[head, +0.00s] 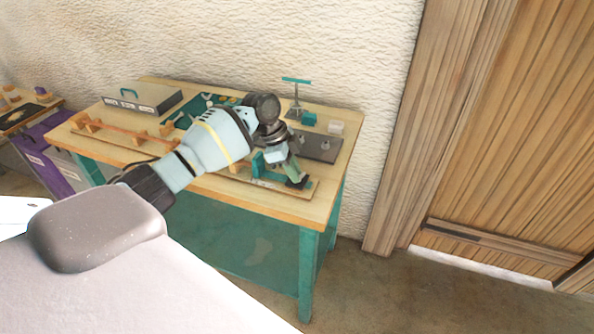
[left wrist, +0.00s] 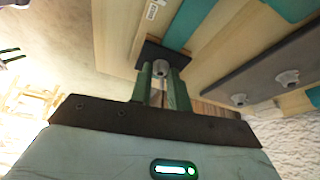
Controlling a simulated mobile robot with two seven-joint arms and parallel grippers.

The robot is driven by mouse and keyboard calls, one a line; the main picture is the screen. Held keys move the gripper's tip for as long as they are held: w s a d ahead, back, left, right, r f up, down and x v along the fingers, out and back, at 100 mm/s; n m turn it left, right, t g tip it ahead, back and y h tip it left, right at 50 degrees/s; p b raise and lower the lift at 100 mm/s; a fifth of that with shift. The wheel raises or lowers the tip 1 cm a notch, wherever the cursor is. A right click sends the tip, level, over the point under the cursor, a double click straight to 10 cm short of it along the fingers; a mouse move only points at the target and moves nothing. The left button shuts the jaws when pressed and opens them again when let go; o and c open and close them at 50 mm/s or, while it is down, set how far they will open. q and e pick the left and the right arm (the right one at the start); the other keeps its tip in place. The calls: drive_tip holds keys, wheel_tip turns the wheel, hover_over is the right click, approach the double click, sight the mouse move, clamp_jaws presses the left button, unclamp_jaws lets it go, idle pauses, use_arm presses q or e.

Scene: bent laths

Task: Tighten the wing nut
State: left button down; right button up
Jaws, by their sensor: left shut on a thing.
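My left gripper (head: 295,176) reaches down over the front right corner of the workbench. In the left wrist view its two green fingers (left wrist: 161,80) are shut on a small grey nut, which I take to be the wing nut (left wrist: 160,68). The nut sits against a dark plate (left wrist: 178,57) on a pale wooden board. In the head view this board (head: 225,184) lies along the front edge of the bench and carries a teal block (head: 258,164). The gripper hides the wing nut in the head view. My right gripper is not in view.
A dark plate (head: 318,146) with grey knobs lies just behind the gripper. Behind it stand a teal T-handled tool (head: 296,92), a teal block (head: 308,118) and a white block (head: 336,127). A grey box (head: 143,96) and wooden fixture (head: 120,134) are at the left.

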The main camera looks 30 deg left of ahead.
use_arm(q)
drive_tip(key=m+g+b, duration=0.1)
drive_tip(key=m, duration=0.2)
drive_tip(key=shift+w+f, duration=0.15)
drive_tip(key=shift+m+g+b, duration=0.5)
drive_tip(key=shift+m+b, duration=0.1)
drive_tip(key=shift+m, duration=0.6)
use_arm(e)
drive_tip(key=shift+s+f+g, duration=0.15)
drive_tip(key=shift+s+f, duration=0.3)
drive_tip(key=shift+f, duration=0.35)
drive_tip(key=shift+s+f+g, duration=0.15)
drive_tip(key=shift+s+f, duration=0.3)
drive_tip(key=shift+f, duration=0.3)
use_arm(q)
drive_tip(key=shift+w, duration=0.1)
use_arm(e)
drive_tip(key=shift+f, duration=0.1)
use_arm(q)
drive_tip(key=c, duration=1.3)
unclamp_jaws()
drive_tip(key=shift+c, duration=0.2)
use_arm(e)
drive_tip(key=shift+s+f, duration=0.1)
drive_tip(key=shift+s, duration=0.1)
use_arm(q)
drive_tip(key=shift+r, duration=0.2)
